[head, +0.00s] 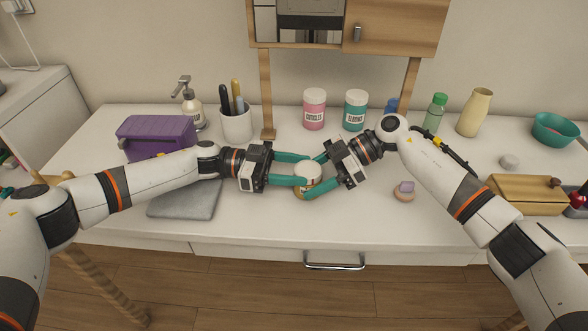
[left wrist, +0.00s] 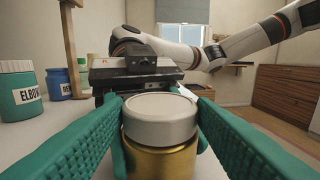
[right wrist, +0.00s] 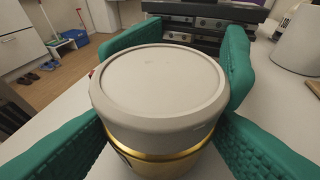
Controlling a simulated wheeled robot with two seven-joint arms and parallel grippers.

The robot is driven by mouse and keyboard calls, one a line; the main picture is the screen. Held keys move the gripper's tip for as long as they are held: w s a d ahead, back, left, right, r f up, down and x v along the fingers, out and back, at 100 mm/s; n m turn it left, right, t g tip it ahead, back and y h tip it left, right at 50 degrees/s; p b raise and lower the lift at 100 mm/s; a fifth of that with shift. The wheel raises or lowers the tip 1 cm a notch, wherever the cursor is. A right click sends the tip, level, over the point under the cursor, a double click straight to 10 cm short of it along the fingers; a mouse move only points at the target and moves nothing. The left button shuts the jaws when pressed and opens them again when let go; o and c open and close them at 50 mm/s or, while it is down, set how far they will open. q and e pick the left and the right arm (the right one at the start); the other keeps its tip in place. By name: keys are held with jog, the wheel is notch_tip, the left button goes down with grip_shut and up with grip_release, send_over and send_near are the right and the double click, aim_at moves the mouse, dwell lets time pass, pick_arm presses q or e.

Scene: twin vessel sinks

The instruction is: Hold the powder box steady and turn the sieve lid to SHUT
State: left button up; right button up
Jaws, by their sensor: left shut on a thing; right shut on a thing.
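The powder box (head: 306,184) stands at the middle of the counter, near its front. It is a gold cylinder with a pale grey lid, and the gold body (left wrist: 160,158) shows below the lid (left wrist: 160,117) in the left wrist view. My left gripper (head: 308,169) is shut on the box from the left. My right gripper (head: 310,177) is shut on it from the right, and the teal fingers of both crowd around it. The lid's plain top (right wrist: 160,82) is seen from above in the right wrist view. I can read no SHUT mark; the fingers hide much of the side.
A grey mat (head: 184,203) lies beneath my left arm, with a purple box (head: 157,133) behind it. Pink (head: 314,110) and teal (head: 355,111) jars stand at the back. A small round thing (head: 404,192) lies right of the box. A wooden box (head: 524,196) is at the right.

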pick_arm(q)
jog(key=shift+w+g, duration=0.1)
jog(key=shift+g, duration=0.2)
jog(key=o, duration=1)
jog(key=shift+t, duration=0.5)
